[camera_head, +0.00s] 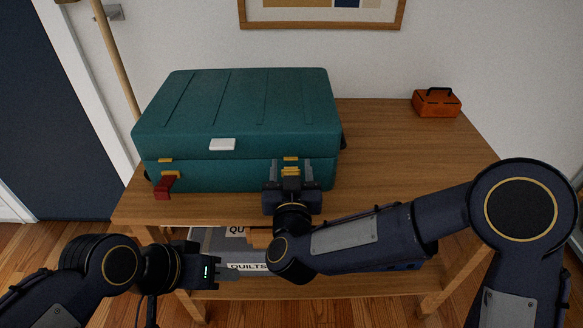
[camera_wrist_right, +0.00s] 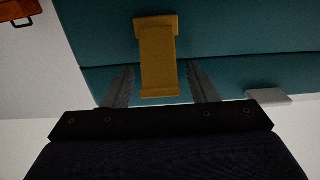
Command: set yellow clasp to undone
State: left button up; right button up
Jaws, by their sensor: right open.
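The teal case (camera_head: 240,110) sits closed on the wooden table. Its yellow clasp (camera_wrist_right: 158,65) lies across the seam between lid and body in the right wrist view. In the head view the yellow clasp (camera_head: 290,170) is at the case's front right, partly hidden by my right gripper (camera_head: 291,182). My right gripper is open, with one finger (camera_wrist_right: 160,88) on each side of the clasp and gaps showing on both sides. My left gripper (camera_head: 230,277) is low in front of the table, away from the case; its jaw opening is unclear.
A red clasp (camera_head: 165,187) sticks out from the case's front left, below a yellow catch. A white plate (camera_head: 222,144) is on the lid front. An orange box (camera_head: 436,103) stands at the table's back right. Labelled bins (camera_head: 215,240) sit below. The tabletop's right (camera_head: 400,150) is clear.

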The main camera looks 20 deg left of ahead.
jog(key=shift+c, duration=0.2)
jog(key=c, duration=0.9)
jog(key=shift+f+b, duration=0.15)
jog(key=shift+b, duration=0.45)
jog(key=shift+c, duration=0.2)
jog(key=f+t+b, duration=0.1)
jog(key=t+b, duration=0.1)
jog(key=b, duration=0.6)
jog(key=s+f+t+y+b, duration=0.1)
jog(key=t+b, duration=0.2)
jog(key=b, duration=0.6)
jog(key=s+f+t+y+b, duration=0.1)
jog(key=t+b, duration=0.2)
jog(key=b, duration=0.6)
jog(key=shift+d+f, duration=0.1)
jog(key=shift+d, duration=0.15)
jog(key=shift+r+t+b, duration=0.2)
jog(key=shift+t+b, duration=0.1)
jog(key=shift+b, duration=0.5)
jog(key=o, duration=1)
